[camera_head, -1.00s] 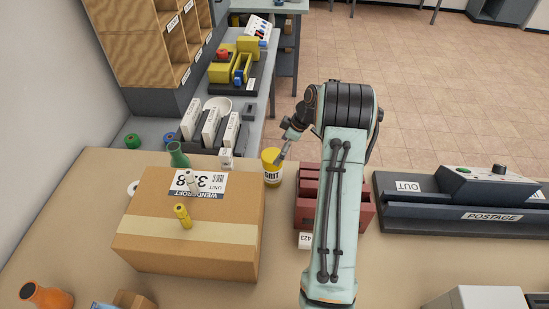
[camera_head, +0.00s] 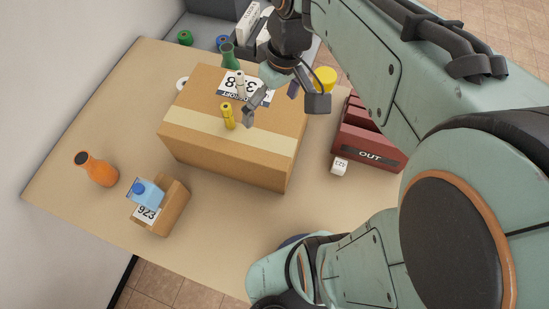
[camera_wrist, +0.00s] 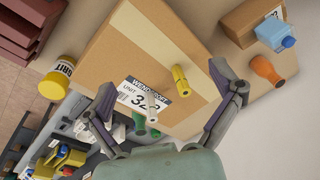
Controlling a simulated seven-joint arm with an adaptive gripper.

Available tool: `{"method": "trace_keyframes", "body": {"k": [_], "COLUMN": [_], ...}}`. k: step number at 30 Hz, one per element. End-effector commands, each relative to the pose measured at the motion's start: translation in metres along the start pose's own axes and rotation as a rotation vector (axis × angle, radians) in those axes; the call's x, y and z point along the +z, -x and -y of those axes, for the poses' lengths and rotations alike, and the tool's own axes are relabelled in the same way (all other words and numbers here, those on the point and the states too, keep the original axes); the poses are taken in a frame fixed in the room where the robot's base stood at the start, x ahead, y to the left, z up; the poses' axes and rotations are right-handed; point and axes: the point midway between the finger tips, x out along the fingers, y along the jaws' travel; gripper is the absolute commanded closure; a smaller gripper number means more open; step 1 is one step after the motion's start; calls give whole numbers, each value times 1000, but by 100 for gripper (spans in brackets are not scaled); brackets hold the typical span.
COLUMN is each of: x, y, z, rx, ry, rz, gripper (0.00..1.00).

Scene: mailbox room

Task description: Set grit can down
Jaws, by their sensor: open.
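The grit can (camera_head: 325,77) is yellow and stands on the table (camera_head: 232,221) just past the far right corner of the large cardboard box (camera_head: 235,165). My gripper's near parts hide most of it in the head view. In the wrist view the grit can (camera_wrist: 55,80) shows its GRIT label, beside the box and outside my fingers. My gripper (camera_head: 284,108) is open and empty above the box. In the wrist view my gripper (camera_wrist: 164,80) has its fingers spread on either side of a yellow cylinder (camera_wrist: 180,78) and a white cylinder (camera_wrist: 152,101) on the box.
A red OUT tray (camera_head: 368,138) is right of the box, with a small white tag block (camera_head: 339,167) before it. An orange bottle (camera_head: 97,170) and a small carton (camera_head: 165,208) with a blue-topped item are at left. A green flask (camera_head: 229,57) stands behind the box.

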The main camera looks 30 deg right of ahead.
Motion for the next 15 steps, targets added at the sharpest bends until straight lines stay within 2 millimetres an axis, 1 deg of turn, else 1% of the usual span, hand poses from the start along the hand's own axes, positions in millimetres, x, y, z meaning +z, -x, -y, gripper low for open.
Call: {"method": "trace_keyframes", "body": {"k": [1,3,6,9,12,15], "x": [21,50,83,101,107,107], "y": [-1,-7,-16,-22,-24,-24], "z": [27,51,70,78,79,79], "rx": [13,29,49,61,65,65], "ry": [-25,-80,-138,-174,-188,-189], "rz": [18,45,69,83,87,88], "gripper": [8,8,8,8,8,8]}}
